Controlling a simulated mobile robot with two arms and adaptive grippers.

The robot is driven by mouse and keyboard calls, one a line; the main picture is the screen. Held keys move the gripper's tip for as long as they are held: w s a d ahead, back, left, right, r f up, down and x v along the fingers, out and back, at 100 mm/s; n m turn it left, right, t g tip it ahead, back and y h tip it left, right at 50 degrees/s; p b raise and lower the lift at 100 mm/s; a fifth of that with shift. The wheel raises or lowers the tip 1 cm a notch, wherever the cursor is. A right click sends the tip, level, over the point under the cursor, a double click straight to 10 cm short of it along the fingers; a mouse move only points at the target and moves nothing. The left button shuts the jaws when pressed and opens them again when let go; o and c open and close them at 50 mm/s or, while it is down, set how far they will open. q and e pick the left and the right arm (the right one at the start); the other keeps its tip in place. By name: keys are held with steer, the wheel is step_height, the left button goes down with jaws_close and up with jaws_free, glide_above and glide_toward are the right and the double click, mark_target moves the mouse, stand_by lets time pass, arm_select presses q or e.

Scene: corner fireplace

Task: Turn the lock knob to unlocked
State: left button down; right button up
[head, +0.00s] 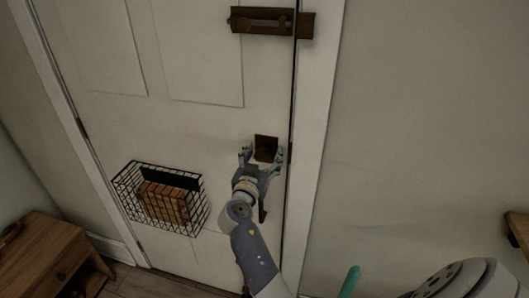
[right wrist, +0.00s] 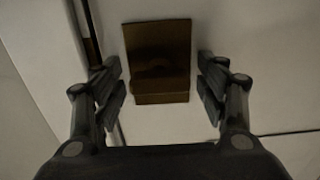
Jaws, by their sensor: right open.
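A dark brown lock plate (head: 266,146) is mounted on the white door near its right edge. In the right wrist view the lock plate (right wrist: 157,50) shows between my fingers, with a ledge-like lower part (right wrist: 161,97) that may be the knob. Its turn position is too dark to tell. My right gripper (head: 263,160) is open in front of the plate, one finger on each side. In the right wrist view both fingers of my right gripper (right wrist: 161,80) stand apart from the plate, with nothing held. My left gripper is not in view.
A brown slide bolt (head: 262,21) sits higher on the door (head: 190,120). A brown handle (head: 262,211) shows below the lock, partly behind my gripper. A black wire basket (head: 190,213) hangs at left. A wooden cabinet (head: 45,262) stands at lower left.

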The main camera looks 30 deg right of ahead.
steer(key=shift+a, duration=0.1)
steer(key=shift+s+r, duration=0.1)
steer(key=c, duration=1.1)
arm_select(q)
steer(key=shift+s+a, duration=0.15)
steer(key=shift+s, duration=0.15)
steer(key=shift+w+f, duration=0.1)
